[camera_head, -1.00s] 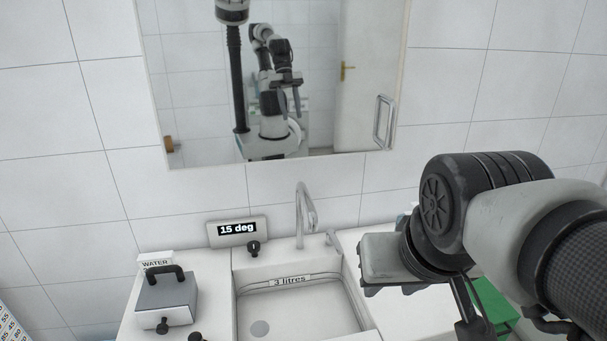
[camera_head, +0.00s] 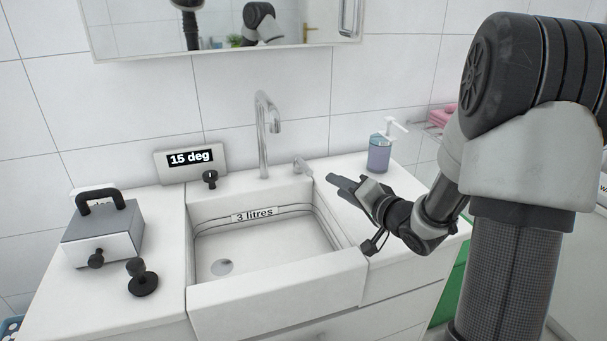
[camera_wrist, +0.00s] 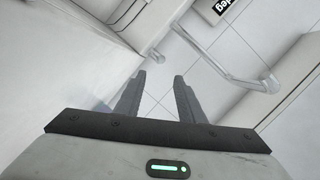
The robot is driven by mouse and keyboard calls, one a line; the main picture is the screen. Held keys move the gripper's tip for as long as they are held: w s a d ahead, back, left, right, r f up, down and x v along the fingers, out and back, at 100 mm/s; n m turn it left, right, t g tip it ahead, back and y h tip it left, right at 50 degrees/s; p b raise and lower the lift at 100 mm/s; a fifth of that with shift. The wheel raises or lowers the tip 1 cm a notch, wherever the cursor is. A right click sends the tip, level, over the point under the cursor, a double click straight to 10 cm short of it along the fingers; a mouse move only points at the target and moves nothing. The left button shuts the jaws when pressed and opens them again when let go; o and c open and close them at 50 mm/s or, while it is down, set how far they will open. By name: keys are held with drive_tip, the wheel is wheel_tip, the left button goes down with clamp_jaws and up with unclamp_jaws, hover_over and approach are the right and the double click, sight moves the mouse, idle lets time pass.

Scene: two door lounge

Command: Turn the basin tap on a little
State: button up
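The white basin (camera_head: 280,288) has a tall chrome tap spout (camera_head: 263,130) behind it, with no water showing. A small chrome lever (camera_head: 302,166) stands at the right of the spout, on the basin's back right corner. My gripper (camera_head: 340,183) is just right of the basin, a short way in front of the lever and apart from it. In the wrist view my gripper's two fingers (camera_wrist: 159,78) are spread with nothing between them. The lever (camera_wrist: 155,55) shows just beyond the fingertips, and the spout (camera_wrist: 218,66) lies to the right.
A display reading 15 deg (camera_head: 190,159) stands behind the basin, with a black knob (camera_head: 210,178) before it. A grey box (camera_head: 103,232) and a black stopper-like piece (camera_head: 142,280) are on the left counter. A soap dispenser (camera_head: 379,153) stands behind my gripper. A mirror (camera_head: 130,30) hangs above.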

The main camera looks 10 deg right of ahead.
sight(307, 170)
drive_tip(key=b+x, duration=0.3)
drive_tip(key=x, duration=1.4)
drive_tip(key=shift+b, duration=0.4)
clamp_jaws()
